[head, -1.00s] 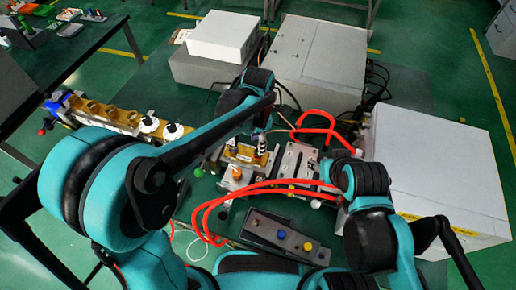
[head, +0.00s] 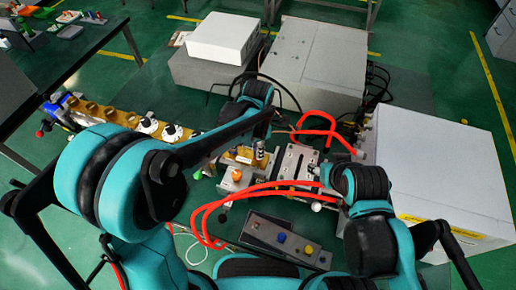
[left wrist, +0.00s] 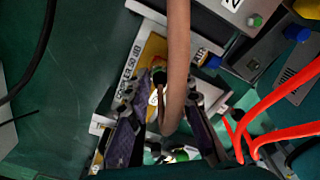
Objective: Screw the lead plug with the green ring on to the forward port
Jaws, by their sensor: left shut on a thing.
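In the head view my left gripper (head: 260,142) is at the brass block (head: 240,157) on the table, largely hidden by my own arm. In the left wrist view the two fingers (left wrist: 161,97) are closed in around the dark end of the lead plug (left wrist: 160,77), over the yellow plate (left wrist: 152,48) of the block. A thick brownish lead (left wrist: 176,70) loops down across the fingers and hides part of the plug. I cannot make out the plug's ring or whether the plug touches the forward port. My right gripper (head: 326,174) is beside the metal slide unit; its fingers are unclear.
Red hoses (head: 250,189) curve in front of the block. A grey box with coloured buttons (head: 283,240) lies nearer. A large white cabinet (head: 440,175) stands at right, with boxes (head: 318,60) behind. A brass rail with white knobs (head: 108,113) is at left.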

